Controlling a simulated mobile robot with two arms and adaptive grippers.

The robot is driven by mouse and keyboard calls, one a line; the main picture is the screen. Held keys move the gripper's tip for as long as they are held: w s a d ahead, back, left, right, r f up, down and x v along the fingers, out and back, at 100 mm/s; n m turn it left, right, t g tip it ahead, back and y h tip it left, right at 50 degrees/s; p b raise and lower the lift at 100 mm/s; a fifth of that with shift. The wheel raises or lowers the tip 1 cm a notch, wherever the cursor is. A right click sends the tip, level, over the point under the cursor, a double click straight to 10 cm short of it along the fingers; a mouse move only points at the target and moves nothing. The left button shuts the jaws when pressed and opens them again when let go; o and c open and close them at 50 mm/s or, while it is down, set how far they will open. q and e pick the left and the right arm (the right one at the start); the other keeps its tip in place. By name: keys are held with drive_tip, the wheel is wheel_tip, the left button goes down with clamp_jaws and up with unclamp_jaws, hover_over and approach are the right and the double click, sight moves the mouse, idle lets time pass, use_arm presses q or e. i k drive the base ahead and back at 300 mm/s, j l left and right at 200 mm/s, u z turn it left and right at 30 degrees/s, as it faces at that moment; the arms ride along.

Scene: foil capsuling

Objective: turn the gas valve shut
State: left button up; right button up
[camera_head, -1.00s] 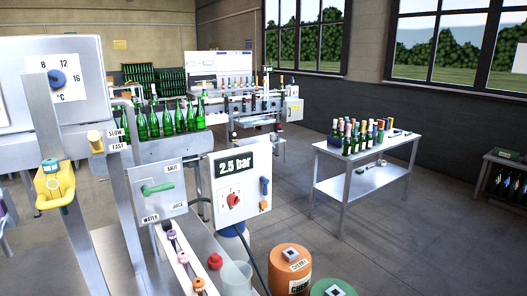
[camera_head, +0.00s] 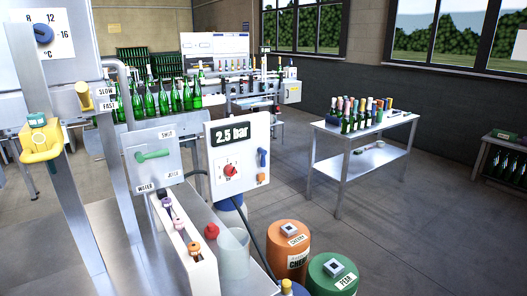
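No part is labelled as a gas valve, so I cannot tell which one it is. A yellow fitting with a teal top (camera_head: 40,142) sits on a grey metal post at the left. A green lever (camera_head: 153,155) is on a panel marked WATER and JUICE, lying nearly level. A red knob (camera_head: 229,170) is on a white box (camera_head: 250,140) whose display reads 2.5 bar; blue and orange parts sit to its right. A blue dial (camera_head: 43,33) with a temperature scale is at the upper left. Neither of my grippers is in view.
An orange drum (camera_head: 290,250) and a green drum (camera_head: 332,276) stand on the floor at the front. A table (camera_head: 365,172) with bottles stands at the right. Green bottles (camera_head: 165,100) line a conveyor behind the panels. Floor between drums and table is clear.

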sight(262, 153)
drive_tip(key=i+l+u, duration=0.1)
drive_tip(key=i+l, duration=0.15)
drive_tip(key=i+l+u, duration=0.15)
drive_tip(key=l, duration=0.25)
drive_tip(key=i+l+u, duration=0.1)
drive_tip(key=i+l, duration=0.2)
drive_tip(key=i+l+u, duration=0.15)
drive_tip(key=l, duration=0.35)
